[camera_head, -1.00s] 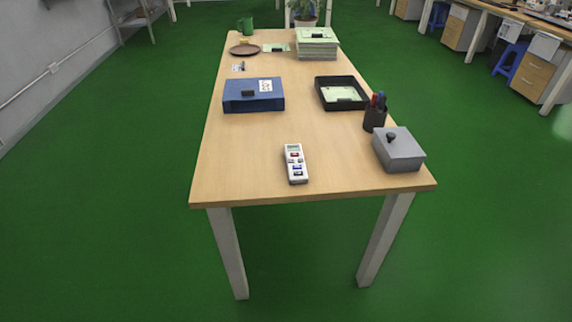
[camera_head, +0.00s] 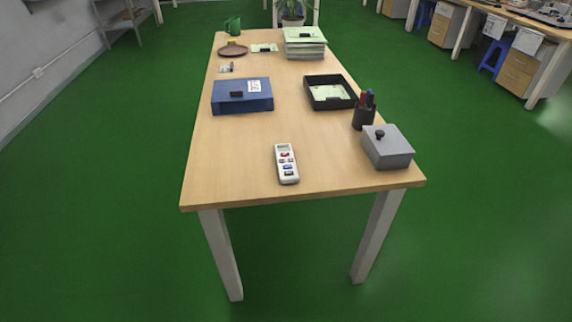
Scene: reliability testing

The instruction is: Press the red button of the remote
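A white remote (camera_head: 287,174) lies on the wooden table (camera_head: 235,170) near its front edge, a little right of the table's middle. It has a small grey display at its far end. A small red button (camera_head: 285,155) sits just below the display, with dark and blue buttons nearer to me. Neither of my grippers is in the head view, and nothing touches the remote.
A grey lidded box (camera_head: 388,152) and a black pen cup (camera_head: 364,117) stand right of the remote. Behind are a black tray (camera_head: 318,105), a blue binder (camera_head: 228,105) and a paper stack (camera_head: 305,50). The tabletop around the remote is clear, as is the green floor in front.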

